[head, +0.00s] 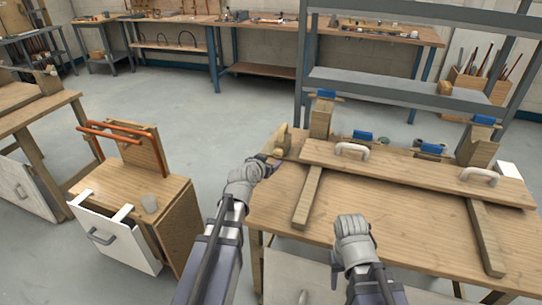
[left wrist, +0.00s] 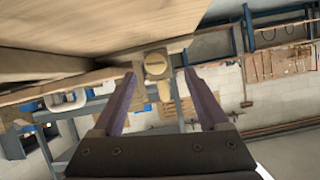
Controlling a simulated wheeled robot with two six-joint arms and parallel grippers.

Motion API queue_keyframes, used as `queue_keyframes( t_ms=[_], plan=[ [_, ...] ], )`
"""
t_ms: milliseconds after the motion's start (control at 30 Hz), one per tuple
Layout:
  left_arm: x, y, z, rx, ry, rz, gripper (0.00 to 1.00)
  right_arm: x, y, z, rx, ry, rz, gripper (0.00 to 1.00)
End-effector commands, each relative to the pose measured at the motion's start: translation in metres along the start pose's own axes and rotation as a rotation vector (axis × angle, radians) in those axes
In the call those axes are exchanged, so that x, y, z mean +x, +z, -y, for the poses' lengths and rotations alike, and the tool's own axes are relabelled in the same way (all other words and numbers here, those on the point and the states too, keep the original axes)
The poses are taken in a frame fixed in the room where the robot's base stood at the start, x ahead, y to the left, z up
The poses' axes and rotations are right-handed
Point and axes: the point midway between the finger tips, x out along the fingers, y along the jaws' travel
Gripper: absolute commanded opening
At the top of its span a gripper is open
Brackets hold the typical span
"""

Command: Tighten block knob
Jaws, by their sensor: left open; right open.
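A small wooden block (head: 285,137) stands at the left edge of the workbench, with a round knob (head: 279,153) low on its near side. In the left wrist view the knob (left wrist: 155,64) shows a slot-like line across its face, and a short pale peg sits just below it. My left gripper (head: 268,164) is close in front of the knob. In the left wrist view the open fingers (left wrist: 160,78) lie on either side of the knob, with gaps visible. My right wrist is over the bench's front, but its jaws are hidden.
The workbench (head: 385,205) carries a long board (head: 410,170) with two light handles, and blocks with blue parts behind it. A drawer cabinet (head: 150,195) stands to the left, apart from the bench. A grey metal rack (head: 400,87) rises behind.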

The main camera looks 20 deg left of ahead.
Motion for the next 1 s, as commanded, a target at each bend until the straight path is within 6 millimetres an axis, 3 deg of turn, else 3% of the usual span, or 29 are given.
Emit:
queue_keyframes(
  t_ms=[200, 533, 667, 1000],
  plan=[
    [-0.008, -0.002, -0.006, -0.146, 0.070, -0.034, 0.77, 0.001, 0.000, 0.000, 0.000, 0.000, 0.000, 0.50],
    [-0.004, -0.003, -0.007, -0.167, 0.081, -0.039, 0.77, 0.004, 0.000, 0.000, 0.000, 0.000, 0.000, 0.50],
    [0.007, -0.003, -0.008, -0.166, 0.082, -0.039, 0.77, 0.009, -0.001, 0.001, 0.000, 0.000, 0.000, 0.50],
    [0.059, -0.005, -0.012, -0.164, 0.081, -0.039, 0.77, 0.028, -0.002, 0.003, 0.000, 0.000, 0.000, 0.50]
  ],
)
